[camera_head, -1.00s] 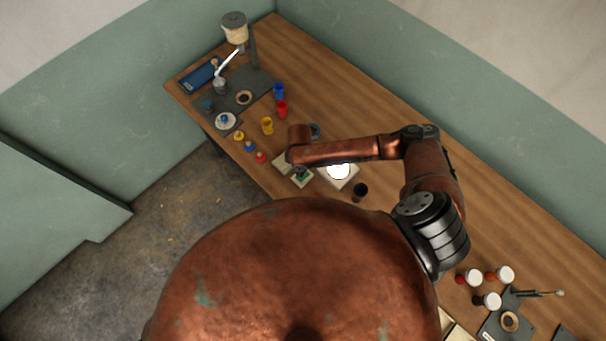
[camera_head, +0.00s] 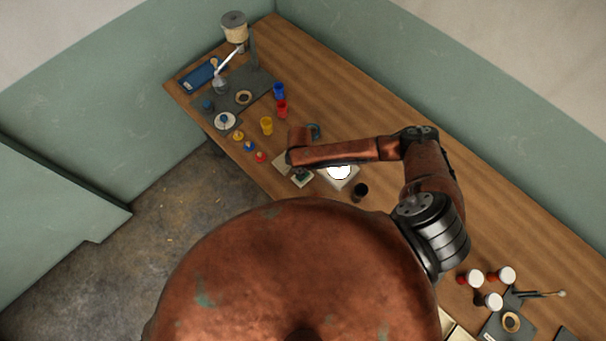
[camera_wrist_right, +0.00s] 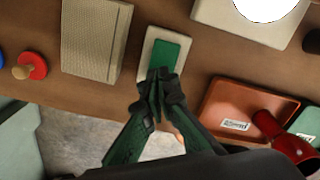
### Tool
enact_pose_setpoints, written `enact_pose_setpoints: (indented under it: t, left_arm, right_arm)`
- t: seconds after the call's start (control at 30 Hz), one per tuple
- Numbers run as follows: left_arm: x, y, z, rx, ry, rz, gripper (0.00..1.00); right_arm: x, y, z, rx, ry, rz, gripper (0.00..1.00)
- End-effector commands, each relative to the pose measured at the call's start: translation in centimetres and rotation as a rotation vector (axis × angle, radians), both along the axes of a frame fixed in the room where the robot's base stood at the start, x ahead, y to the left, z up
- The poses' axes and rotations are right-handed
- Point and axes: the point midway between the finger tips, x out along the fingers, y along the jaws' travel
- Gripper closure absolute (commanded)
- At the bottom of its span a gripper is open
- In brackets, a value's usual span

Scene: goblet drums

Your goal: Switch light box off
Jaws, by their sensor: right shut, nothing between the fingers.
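The light box (camera_head: 334,181) is a pale box with a glowing white disc on top, beside my right forearm in the head view. A corner of the light box (camera_wrist_right: 225,14) shows at the top right of the wrist view, its disc lit. A cream plate (camera_wrist_right: 149,45) with a green pad (camera_wrist_right: 171,54) lies left of it; I take this for the switch. My right gripper (camera_wrist_right: 157,77) is shut and empty, its green fingertips at the near end of the pad. I cannot tell whether they touch it. My left gripper is out of view.
A ribbed beige block (camera_wrist_right: 93,38) and a red knob (camera_wrist_right: 32,66) lie left of the plate. A reddish tray (camera_wrist_right: 225,104) is close on the right, with a red cylinder across it. A dark cup (camera_head: 360,191) stands near the light box. The table's front edge is close.

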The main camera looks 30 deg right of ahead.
Motion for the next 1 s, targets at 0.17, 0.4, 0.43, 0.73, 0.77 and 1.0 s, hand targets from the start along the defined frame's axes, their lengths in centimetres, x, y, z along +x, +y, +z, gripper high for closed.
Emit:
enact_pose_setpoints:
  t: [0.17, 0.4, 0.43, 0.73, 0.77, 1.0]
  left_arm:
    - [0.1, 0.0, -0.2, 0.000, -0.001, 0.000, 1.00]
    - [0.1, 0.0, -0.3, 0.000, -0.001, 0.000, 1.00]
    - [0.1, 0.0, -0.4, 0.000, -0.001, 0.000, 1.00]
    - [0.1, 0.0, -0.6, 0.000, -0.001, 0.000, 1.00]
    - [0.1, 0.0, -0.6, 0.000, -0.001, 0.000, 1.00]
    - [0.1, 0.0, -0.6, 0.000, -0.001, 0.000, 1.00]
  right_arm:
    - [0.0, 0.0, -0.3, 0.000, 0.000, 0.000, 1.00]
    - [0.0, 0.0, -0.7, -0.001, 0.001, 0.000, 1.00]
    - [0.0, 0.0, -0.7, -0.001, 0.001, 0.000, 1.00]
    - [0.0, 0.0, -1.1, 0.000, 0.000, 0.000, 1.00]
    - [0.0, 0.0, -1.2, 0.000, 0.000, 0.000, 1.00]
    - [0.0, 0.0, -1.3, 0.000, 0.000, 0.000, 1.00]
